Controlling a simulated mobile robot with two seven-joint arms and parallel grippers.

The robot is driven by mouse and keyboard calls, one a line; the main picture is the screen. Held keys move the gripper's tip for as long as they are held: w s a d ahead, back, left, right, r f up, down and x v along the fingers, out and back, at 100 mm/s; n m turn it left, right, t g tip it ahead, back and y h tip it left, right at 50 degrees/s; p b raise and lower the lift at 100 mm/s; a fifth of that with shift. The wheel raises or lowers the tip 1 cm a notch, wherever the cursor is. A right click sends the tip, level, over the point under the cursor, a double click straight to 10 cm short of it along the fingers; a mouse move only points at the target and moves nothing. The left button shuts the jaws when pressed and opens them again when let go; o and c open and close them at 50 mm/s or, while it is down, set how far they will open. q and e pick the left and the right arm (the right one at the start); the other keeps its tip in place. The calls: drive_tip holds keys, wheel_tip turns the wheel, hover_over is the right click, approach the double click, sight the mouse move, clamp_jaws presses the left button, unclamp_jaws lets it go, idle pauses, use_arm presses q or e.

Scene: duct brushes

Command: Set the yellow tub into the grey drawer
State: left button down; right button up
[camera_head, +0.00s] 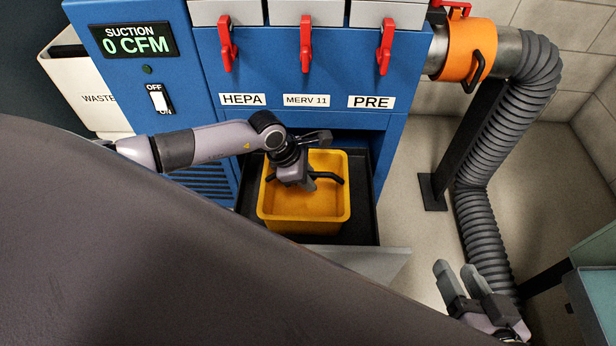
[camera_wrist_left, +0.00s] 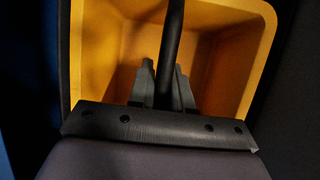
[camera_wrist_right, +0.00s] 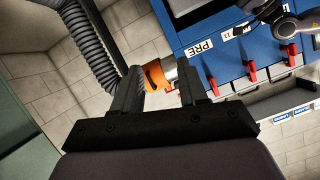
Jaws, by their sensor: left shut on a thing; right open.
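The yellow tub (camera_head: 304,219) is an open, empty box with a black bar handle across its top. It sits in or just above the open grey drawer (camera_head: 365,262), inside the drawer's dark interior; I cannot tell whether its base touches the drawer floor. My left gripper (camera_head: 308,184) is over the tub, shut on the handle. The left wrist view shows the bar between the fingers (camera_wrist_left: 162,85) and the yellow walls (camera_wrist_left: 105,45) around it. My right gripper (camera_head: 468,290) is open and empty at the lower right, away from the tub; its fingers (camera_wrist_right: 160,90) are apart.
The blue cabinet (camera_head: 290,70) stands behind the drawer, with red latches (camera_head: 306,45). A grey flexible duct (camera_head: 480,215) with an orange collar (camera_head: 468,48) runs down at the right. A white waste bin (camera_head: 85,95) is at the left. Floor between drawer and duct is clear.

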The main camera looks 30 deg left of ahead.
use_arm(q)
drive_tip(key=c, duration=1)
unclamp_jaws()
drive_tip(key=shift+o, duration=0.2)
drive_tip(key=p+v, duration=0.3)
drive_tip(key=v, duration=0.4)
drive_tip(key=shift+r, duration=0.1)
wheel_tip(320, 180, up, 5)
drive_tip(key=p, duration=0.3)
drive_tip(key=shift+r+p, duration=0.1)
drive_tip(key=shift+p, duration=0.3)
use_arm(e)
drive_tip(key=shift+h, duration=0.7)
drive_tip(key=r, duration=0.1)
drive_tip(key=d+r, duration=0.1)
drive_tip(key=r, duration=0.1)
drive_tip(key=d+r, duration=0.1)
drive_tip(key=shift+s+d+r, duration=0.1)
drive_tip(key=shift+s+r, duration=0.2)
drive_tip(key=shift+s, duration=0.05)
